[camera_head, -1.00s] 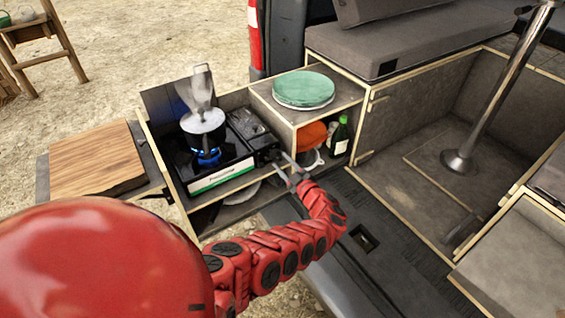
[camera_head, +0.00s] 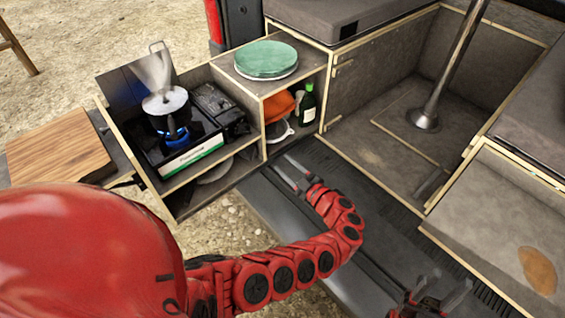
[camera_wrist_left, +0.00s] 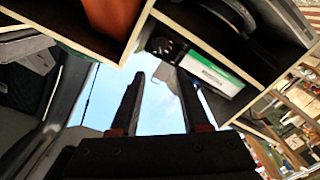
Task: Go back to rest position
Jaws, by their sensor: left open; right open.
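My left gripper (camera_head: 291,176) is open and empty, in front of the kitchen box and above the dark tailgate floor. Its two spread fingers also show in the left wrist view (camera_wrist_left: 158,95), with nothing between them. My right gripper (camera_head: 440,292) is open at the bottom right of the head view, above the tailgate floor, with nothing visible in it. The camping stove (camera_head: 187,159) has a blue flame lit under a pot (camera_head: 165,101), and steam rises from the pot. Both grippers are apart from the stove.
A green-topped round stack (camera_head: 266,59) sits on the box shelf. A green bottle (camera_head: 307,104) and an orange item (camera_head: 278,106) stand in the compartment below. A wooden board (camera_head: 55,148) lies at the left. A metal table post (camera_head: 450,70) rises at the right.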

